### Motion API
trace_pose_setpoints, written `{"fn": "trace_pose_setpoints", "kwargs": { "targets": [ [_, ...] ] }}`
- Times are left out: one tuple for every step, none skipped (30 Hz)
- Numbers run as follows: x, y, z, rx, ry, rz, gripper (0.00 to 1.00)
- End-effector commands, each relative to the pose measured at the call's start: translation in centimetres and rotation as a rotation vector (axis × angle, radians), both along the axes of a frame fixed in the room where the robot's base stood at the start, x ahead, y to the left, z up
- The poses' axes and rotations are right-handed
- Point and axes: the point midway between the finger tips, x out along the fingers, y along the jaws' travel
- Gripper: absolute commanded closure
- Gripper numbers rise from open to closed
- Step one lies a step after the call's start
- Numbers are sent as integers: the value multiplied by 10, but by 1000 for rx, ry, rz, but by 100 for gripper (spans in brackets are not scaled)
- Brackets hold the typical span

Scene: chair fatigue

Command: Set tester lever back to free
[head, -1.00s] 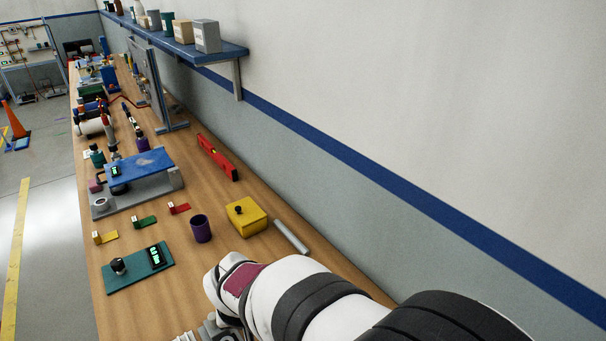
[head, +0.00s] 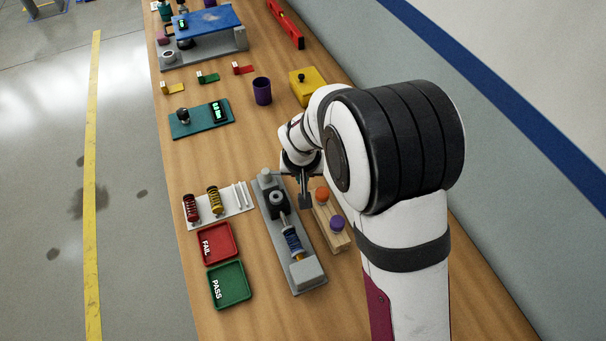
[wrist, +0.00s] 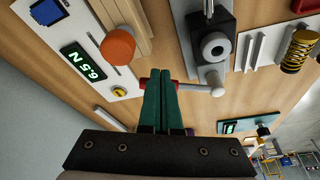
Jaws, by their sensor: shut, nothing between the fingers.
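The tester (head: 308,276) is a long grey base with a black block (head: 275,199), a blue spring (head: 294,243) and a grey end block. In the wrist view, its black block (wrist: 213,47) is at top centre. The lever (wrist: 202,89) is a pale rod leading left from a round pivot, with red (wrist: 145,84) showing left of my fingers. My gripper (wrist: 165,72) is shut and empty, its green fingers crossing in front of the lever and hiding part of it. I cannot tell whether they touch. In the head view my gripper (head: 305,203) is beside the tester's far end.
A spring tray (head: 232,207), red FAIL tray (head: 218,243) and green PASS tray (head: 229,285) lie left. A display (wrist: 83,62) reads 6.5 N.

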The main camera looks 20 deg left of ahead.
Motion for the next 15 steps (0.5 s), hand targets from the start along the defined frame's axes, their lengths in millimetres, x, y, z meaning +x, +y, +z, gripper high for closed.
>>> {"fn": "trace_pose_setpoints", "kwargs": {
  "targets": [
    [0,0,0,0,0,1,100],
    [0,0,0,0,0,3,100],
    [1,0,0,0,0,7,100],
    [1,0,0,0,0,13,100],
    [2,0,0,0,0,20,100],
    [3,0,0,0,0,30,100],
    [4,0,0,1,0,38,100],
    [4,0,0,0,0,47,100],
    [5,0,0,0,0,53,100],
    [5,0,0,0,0,58,100],
    [6,0,0,0,0,61,100],
    [6,0,0,1,0,66,100],
    [7,0,0,0,0,72,100],
    [7,0,0,0,0,76,100],
    [8,0,0,-1,0,84,100]
  ]
}}
